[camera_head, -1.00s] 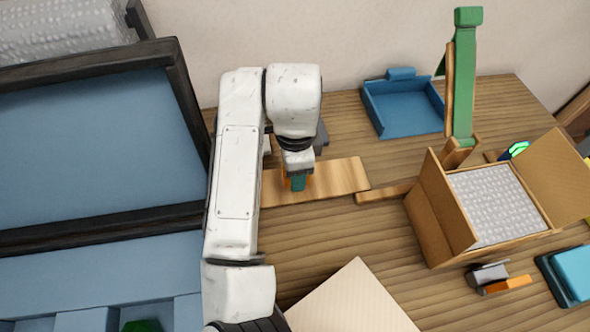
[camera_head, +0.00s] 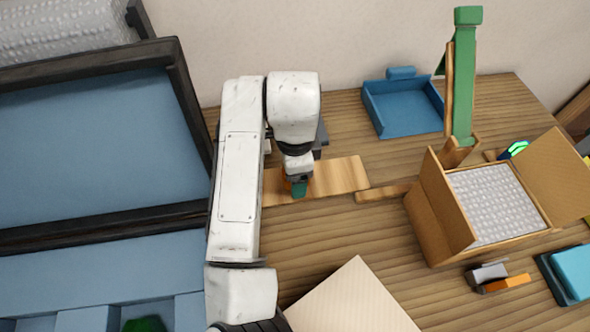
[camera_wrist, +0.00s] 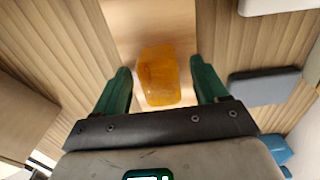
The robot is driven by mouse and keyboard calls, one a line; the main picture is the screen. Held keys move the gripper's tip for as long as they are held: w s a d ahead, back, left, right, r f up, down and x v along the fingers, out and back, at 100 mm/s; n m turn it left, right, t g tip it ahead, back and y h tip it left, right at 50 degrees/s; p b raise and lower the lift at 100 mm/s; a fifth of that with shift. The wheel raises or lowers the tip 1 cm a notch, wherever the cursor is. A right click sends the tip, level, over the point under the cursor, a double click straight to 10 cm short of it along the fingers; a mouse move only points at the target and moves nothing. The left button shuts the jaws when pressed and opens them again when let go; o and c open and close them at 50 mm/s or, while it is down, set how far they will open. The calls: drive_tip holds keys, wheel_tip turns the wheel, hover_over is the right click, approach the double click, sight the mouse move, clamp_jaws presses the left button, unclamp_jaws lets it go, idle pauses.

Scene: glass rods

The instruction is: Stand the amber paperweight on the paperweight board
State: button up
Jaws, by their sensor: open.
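The amber paperweight (camera_wrist: 158,75) is a translucent orange block in the wrist view, over the light wooden paperweight board (camera_wrist: 150,18). It appears to rest on the board. My gripper (camera_wrist: 164,78) is open, with one green finger on each side of the paperweight and a visible gap at both sides. In the head view my gripper (camera_head: 299,190) is low over the middle of the board (camera_head: 340,175). There the paperweight is almost wholly hidden by my gripper.
A dark grey block (camera_head: 321,137) stands behind my gripper; a grey slab (camera_wrist: 262,84) shows right of it in the wrist view. A blue tray (camera_head: 405,110) is at the back. An open box (camera_head: 440,215) with bubble wrap and a green post (camera_head: 463,80) stand right.

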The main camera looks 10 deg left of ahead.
drive_tip(key=shift+r, duration=0.1)
wheel_tip(320, 180, up, 12)
drive_tip(key=p, duration=0.1)
idle(0.4)
drive_tip(key=shift+r, duration=0.15)
